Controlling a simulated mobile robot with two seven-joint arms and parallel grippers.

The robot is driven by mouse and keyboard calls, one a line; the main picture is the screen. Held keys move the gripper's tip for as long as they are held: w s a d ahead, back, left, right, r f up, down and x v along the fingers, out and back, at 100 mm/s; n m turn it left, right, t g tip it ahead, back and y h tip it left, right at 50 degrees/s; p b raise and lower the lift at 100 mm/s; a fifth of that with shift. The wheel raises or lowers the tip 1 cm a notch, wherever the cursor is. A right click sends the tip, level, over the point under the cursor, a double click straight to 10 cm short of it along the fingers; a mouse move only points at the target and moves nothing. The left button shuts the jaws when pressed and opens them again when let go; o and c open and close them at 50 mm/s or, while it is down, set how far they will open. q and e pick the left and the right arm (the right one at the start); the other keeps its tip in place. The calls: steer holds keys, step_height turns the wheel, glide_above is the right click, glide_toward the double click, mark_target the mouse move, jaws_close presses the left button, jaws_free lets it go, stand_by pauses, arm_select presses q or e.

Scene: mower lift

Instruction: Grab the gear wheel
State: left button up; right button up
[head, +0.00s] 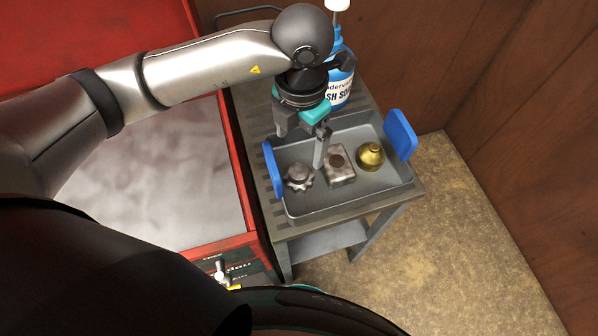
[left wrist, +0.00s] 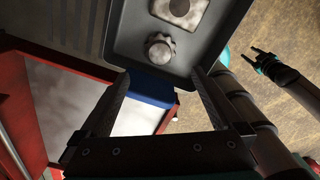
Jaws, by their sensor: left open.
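The grey toothed gear wheel (head: 299,177) lies in the left part of a grey tray (head: 350,198) on a cart. It also shows in the left wrist view (left wrist: 160,47), just beyond my fingertips. My left gripper (head: 300,149) is open and empty above the left part of the tray, apart from the gear; its two fingers also show in the left wrist view (left wrist: 161,77). My right gripper (left wrist: 250,55) shows small at the right of the left wrist view, its fingers apart and empty.
A grey block-shaped part (head: 340,178) and a brass round part (head: 370,156) lie right of the gear. The tray has blue handles (head: 400,135). A blue soap bottle (head: 343,85) stands behind the tray. A red-edged unit (head: 243,190) is at left.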

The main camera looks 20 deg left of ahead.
mark_target(300, 170)
arm_select(q)
step_height(300, 170, down, 12)
steer(key=shift+w+a+f+b, duration=0.1)
steer(key=shift+f+b, duration=0.15)
steer(key=shift+b, duration=0.05)
steer(key=shift+c, duration=0.2)
steer(key=shift+r, duration=0.1)
steer(key=c, duration=1.5)
